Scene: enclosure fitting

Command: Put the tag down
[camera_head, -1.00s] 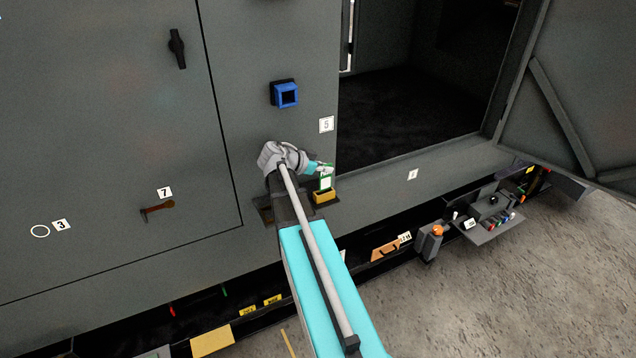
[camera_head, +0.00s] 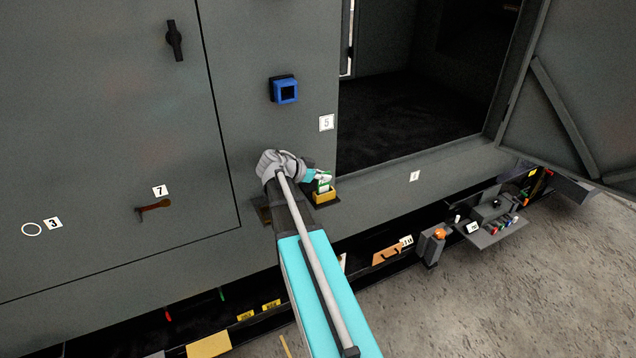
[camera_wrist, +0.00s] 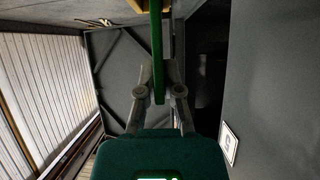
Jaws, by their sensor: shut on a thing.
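The tag (camera_head: 324,180) is a small green and white card at the end of my arm, just above a small yellow holder (camera_head: 326,197) on the cabinet front. My gripper (camera_head: 318,176) is shut on it. In the wrist view the tag (camera_wrist: 157,55) shows edge-on as a green strip between the two fingers of my gripper (camera_wrist: 160,75). A piece of the yellow holder (camera_wrist: 172,5) shows at the top edge there. I cannot tell whether the tag's lower edge touches the holder or is inside it.
A blue square frame (camera_head: 285,90) sticks out above my gripper. A white label 5 (camera_head: 326,122) is beside the open dark compartment (camera_head: 410,130) on the right. An open door (camera_head: 580,90) stands at far right. A grey box with an orange button (camera_head: 433,244) is lower right.

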